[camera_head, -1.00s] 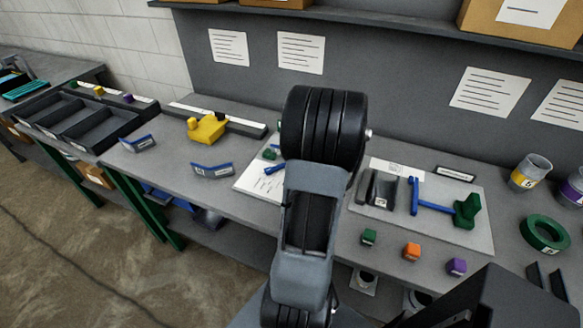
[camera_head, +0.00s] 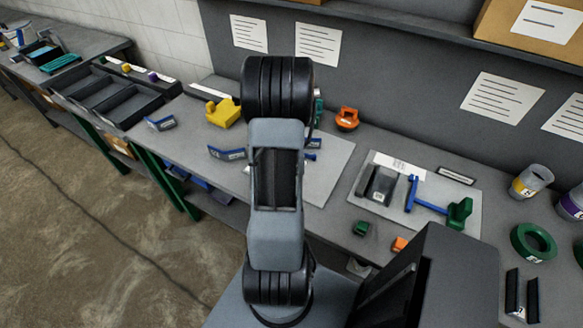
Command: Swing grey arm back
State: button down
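I cannot pick out with certainty the grey arm the task names. A grey board (camera_head: 390,208) on the bench holds dark grey upright pieces (camera_head: 380,184), a blue bar (camera_head: 430,207) and a green block (camera_head: 459,213). The blue bar runs from a short blue crosspiece toward the green block. My own grey and black arm rises through the middle of the view, left of this board. My gripper is not visible; my arm's black joint covers that area.
An orange object (camera_head: 347,118) stands behind my arm, a yellow block (camera_head: 223,112) to its left. Small green (camera_head: 361,229) and orange (camera_head: 399,244) cubes sit near the front edge. A green ring (camera_head: 533,243) and cups (camera_head: 530,181) are at right. Dark trays (camera_head: 110,96) are at left.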

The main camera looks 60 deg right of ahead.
jog(key=shift+w+r, duration=0.1)
jog(key=shift+w, duration=0.1)
dwell(0.4)
jog(key=c, duration=0.8)
grip_release()
jog(key=shift+p+v, duration=2.5)
jog(key=shift+v, duration=1.2)
jog(key=shift+a, duration=0.15)
